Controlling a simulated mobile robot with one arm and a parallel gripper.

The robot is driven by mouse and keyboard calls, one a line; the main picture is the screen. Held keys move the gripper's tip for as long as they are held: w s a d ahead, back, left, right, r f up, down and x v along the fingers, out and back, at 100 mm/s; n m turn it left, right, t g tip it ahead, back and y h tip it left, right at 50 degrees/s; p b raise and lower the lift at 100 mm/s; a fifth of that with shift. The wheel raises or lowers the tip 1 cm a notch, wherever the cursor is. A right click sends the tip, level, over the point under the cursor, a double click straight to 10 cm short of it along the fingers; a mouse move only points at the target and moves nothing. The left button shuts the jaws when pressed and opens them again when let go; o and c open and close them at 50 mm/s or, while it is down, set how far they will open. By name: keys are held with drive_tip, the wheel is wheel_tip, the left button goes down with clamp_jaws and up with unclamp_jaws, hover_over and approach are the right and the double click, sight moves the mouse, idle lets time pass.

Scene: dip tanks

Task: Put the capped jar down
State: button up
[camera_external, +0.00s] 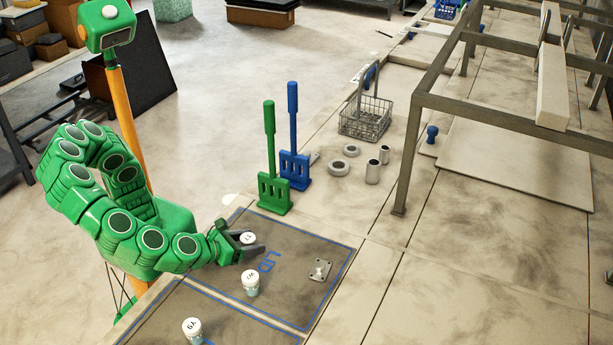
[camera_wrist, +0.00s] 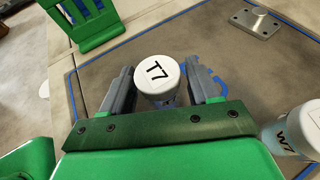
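A capped jar with a white lid marked T7 (camera_wrist: 157,75) stands between the fingers of my gripper (camera_wrist: 160,88) in the wrist view. The fingers lie on either side of it, with narrow gaps showing, so my gripper looks open around it. In the external view the T7 lid (camera_external: 248,238) shows at my gripper (camera_external: 252,252), over the dark panel (camera_external: 300,240) with blue LID lettering. The fingers hide most of the jar's body there, and its base contact is not visible.
A metal plate with a knob (camera_external: 319,270) lies to the right. Green (camera_external: 272,185) and blue (camera_external: 294,165) upright tools stand behind.

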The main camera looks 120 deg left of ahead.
sight(247, 237)
drive_tip(key=c, duration=0.9)
drive_tip(key=shift+r, duration=0.45)
wheel_tip(247, 237, up, 3)
drive_tip(key=shift+f, duration=0.2)
drive_tip(key=s+r, duration=0.3)
drive_tip(key=s, duration=0.1)
drive_tip(key=s+r, duration=0.3)
drive_tip(key=s, duration=0.2)
drive_tip(key=s+a+r, duration=0.1)
drive_tip(key=s+r, duration=0.2)
drive_tip(key=s, duration=0.2)
drive_tip(key=shift+r, duration=0.25)
